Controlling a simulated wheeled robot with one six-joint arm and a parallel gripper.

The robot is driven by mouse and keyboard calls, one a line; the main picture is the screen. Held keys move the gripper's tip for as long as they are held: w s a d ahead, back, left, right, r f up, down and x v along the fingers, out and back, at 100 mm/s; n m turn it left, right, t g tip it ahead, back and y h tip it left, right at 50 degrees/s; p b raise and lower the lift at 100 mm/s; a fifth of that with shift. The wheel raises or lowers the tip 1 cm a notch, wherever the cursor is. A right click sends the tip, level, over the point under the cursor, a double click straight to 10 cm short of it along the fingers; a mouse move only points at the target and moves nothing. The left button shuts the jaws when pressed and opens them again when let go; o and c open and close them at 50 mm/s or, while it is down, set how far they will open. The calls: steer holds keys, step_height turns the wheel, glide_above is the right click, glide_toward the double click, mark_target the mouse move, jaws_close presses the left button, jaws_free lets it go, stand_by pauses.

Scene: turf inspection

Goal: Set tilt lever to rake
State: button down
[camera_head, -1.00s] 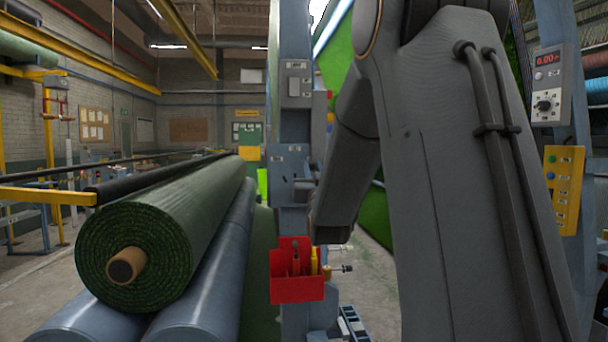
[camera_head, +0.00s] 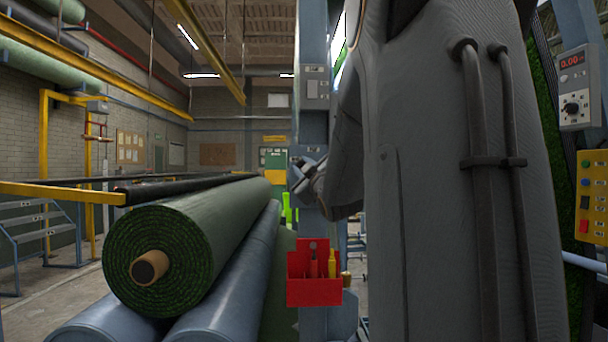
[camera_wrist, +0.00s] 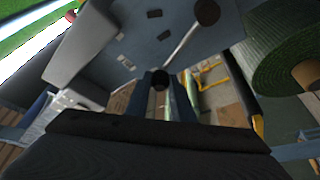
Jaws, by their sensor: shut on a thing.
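In the wrist view the two fingers of my gripper (camera_wrist: 161,84) are closed around a small dark knob (camera_wrist: 160,76). A thin pale rod (camera_wrist: 184,44) runs from near the knob up to a dark round hub (camera_wrist: 207,12) on a grey-blue panel (camera_wrist: 150,38); this looks like the tilt lever. Small labels are on the panel, too small to read, so I cannot tell which setting the lever is at. In the head view my gripper is at the grey-blue post (camera_head: 313,130), mostly hidden by my arm, and the lever cannot be made out.
A green turf roll (camera_head: 190,240) lies on grey rollers (camera_head: 222,290) at left. A red tool bin (camera_head: 314,292) hangs on the post below my gripper. A control box with a red display (camera_head: 574,90) and a yellow button panel (camera_head: 594,195) are at right.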

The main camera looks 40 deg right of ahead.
steer(key=shift+w+a+f+n+y+b, duration=0.4)
steer(key=shift+a+n+y+b, duration=0.15)
steer(key=shift+n, duration=0.45)
steer(key=c, duration=1.5)
jaws_free()
steer(key=shift+w+a, duration=0.1)
steer(key=shift+a, duration=0.05)
steer(key=shift+c, duration=0.2)
steer(key=b+v, duration=0.1)
steer(key=v, duration=0.7)
steer(key=shift+b, duration=0.4)
steer(key=shift+r, duration=0.1)
